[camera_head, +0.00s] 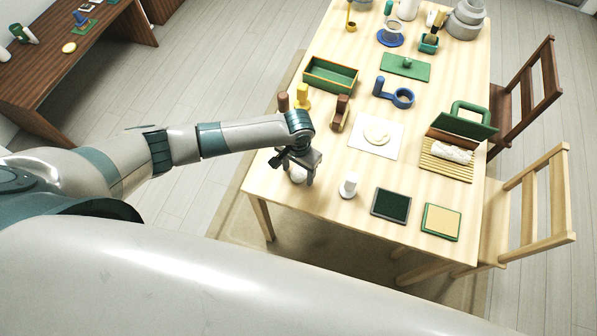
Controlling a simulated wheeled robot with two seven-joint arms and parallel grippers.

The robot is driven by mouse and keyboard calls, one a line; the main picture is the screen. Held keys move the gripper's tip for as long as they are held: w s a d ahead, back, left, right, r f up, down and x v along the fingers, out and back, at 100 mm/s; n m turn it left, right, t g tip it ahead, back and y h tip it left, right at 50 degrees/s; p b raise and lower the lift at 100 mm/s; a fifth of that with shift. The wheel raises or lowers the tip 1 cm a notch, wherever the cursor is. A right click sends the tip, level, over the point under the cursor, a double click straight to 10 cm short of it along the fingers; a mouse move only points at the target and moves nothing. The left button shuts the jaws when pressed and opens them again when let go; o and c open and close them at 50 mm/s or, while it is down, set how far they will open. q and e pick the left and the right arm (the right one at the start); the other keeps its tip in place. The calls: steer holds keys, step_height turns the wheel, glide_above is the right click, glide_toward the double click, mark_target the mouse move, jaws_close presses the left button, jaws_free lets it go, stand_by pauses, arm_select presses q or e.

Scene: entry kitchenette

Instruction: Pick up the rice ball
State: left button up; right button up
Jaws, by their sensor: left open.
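The rice ball (298,175) is a small white lump at the near left part of the light wooden table (343,221). My left gripper (297,171) is open right over it, with its fingers pointing down around or just above the lump. The gripper hides part of the rice ball, and I cannot tell whether the fingers touch it. My right gripper does not show.
A white cup-like object (349,186) stands close to the right of the gripper. A dark tray (390,205) and a green-edged tan board (441,222) lie further right. Brown and yellow pieces (302,96) and a green box (330,76) are behind. Chairs (540,205) line the right side.

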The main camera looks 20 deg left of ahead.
mark_target(298, 173)
arm_select(q)
steer(key=shift+f, duration=0.25)
jaws_close()
stand_by(0.3)
steer(key=shift+r, duration=0.1)
step_height(298, 173, up, 10)
steer(key=b, duration=0.2)
stand_by(0.4)
